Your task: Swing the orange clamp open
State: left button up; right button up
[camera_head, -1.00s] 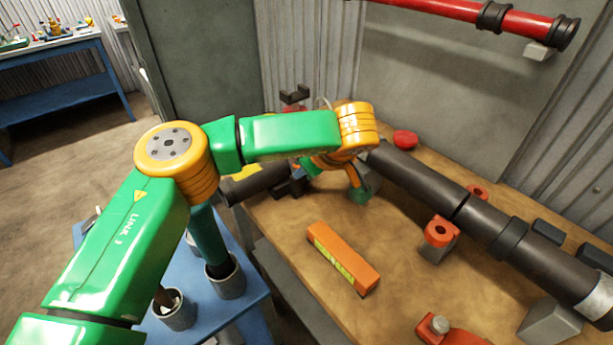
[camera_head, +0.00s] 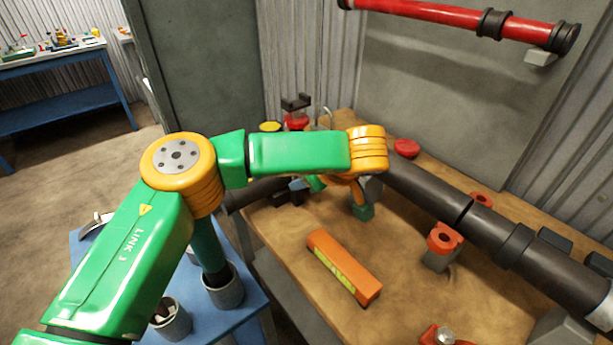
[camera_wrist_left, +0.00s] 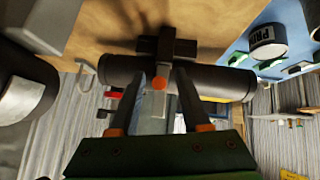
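Orange clamp pieces show in the head view: one (camera_head: 445,238) in front of the dark pipe (camera_head: 425,187), one (camera_head: 482,198) behind it, and one (camera_head: 445,335) at the lower edge. In the left wrist view, a small orange part (camera_wrist_left: 160,83) shows at the dark pipe (camera_wrist_left: 219,82), below a dark bracket (camera_wrist_left: 166,45). I cannot tell whether it belongs to a clamp. My left gripper (camera_wrist_left: 160,72) has its fingers apart, one on each side of that orange part; contact is unclear. In the head view my wrist mostly hides the gripper. My right gripper is out of view.
An orange level (camera_head: 343,267) lies on the wooden bench (camera_head: 290,235). A red pipe (camera_head: 430,12) runs along the wall above. A blue table (camera_head: 255,318) with grey cups (camera_head: 224,290) stands at the lower left. Bare bench lies around the level.

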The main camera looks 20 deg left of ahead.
pick_arm(q)
jog(key=b+v, duration=0.1)
jog(key=v, duration=0.6)
jog(key=shift+r, duration=0.15)
